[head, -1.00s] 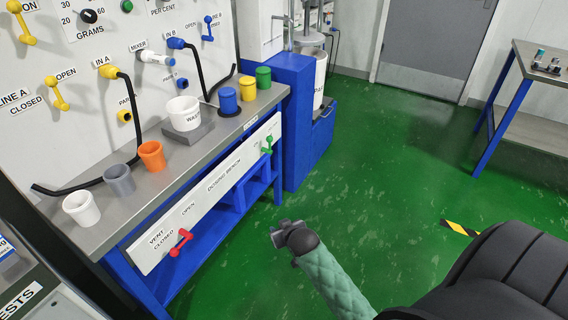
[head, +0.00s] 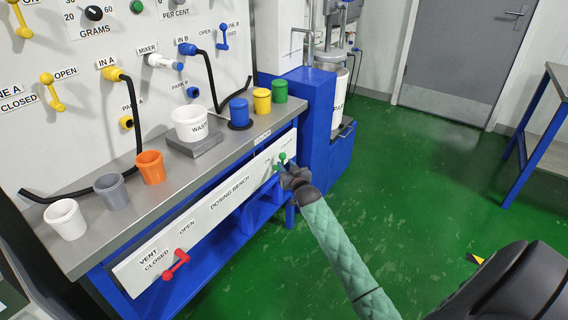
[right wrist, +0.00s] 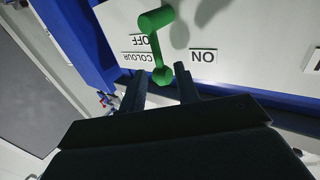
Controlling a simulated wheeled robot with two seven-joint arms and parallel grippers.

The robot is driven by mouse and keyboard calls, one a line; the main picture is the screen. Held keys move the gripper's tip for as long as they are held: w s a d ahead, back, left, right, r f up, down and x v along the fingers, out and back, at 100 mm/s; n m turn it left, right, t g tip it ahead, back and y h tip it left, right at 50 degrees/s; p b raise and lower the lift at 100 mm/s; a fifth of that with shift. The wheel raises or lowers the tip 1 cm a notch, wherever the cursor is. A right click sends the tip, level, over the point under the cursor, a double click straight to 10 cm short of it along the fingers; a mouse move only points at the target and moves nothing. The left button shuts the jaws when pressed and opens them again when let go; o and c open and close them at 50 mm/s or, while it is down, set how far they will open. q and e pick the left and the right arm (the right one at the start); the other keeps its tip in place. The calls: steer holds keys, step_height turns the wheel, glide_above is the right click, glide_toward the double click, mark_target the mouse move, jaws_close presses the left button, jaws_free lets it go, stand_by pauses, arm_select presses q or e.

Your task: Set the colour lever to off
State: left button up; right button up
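The green colour lever (head: 282,158) is on the white front panel of the dosing bench, at its far right end. In the right wrist view the lever (right wrist: 157,48) appears upside down, with its small round end between the COLOUR/OFF label (right wrist: 138,48) and the ON label (right wrist: 203,56). My right gripper (head: 290,172) is right at the lever. In the right wrist view its two fingers (right wrist: 160,88) are apart, with the lever's small end at the gap between them. I cannot tell whether they touch it. My left gripper is not in view.
A red vent lever (head: 176,264) is at the panel's left end. Several cups and a waste tub (head: 190,124) stand on the bench top (head: 132,203). A blue cabinet (head: 318,125) stands just beyond the green lever.

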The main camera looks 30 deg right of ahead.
steer(key=shift+w+d, duration=0.15)
steer(key=shift+w, duration=0.55)
steer(key=shift+w+d, duration=0.1)
steer(key=shift+w, duration=0.55)
jaws_close()
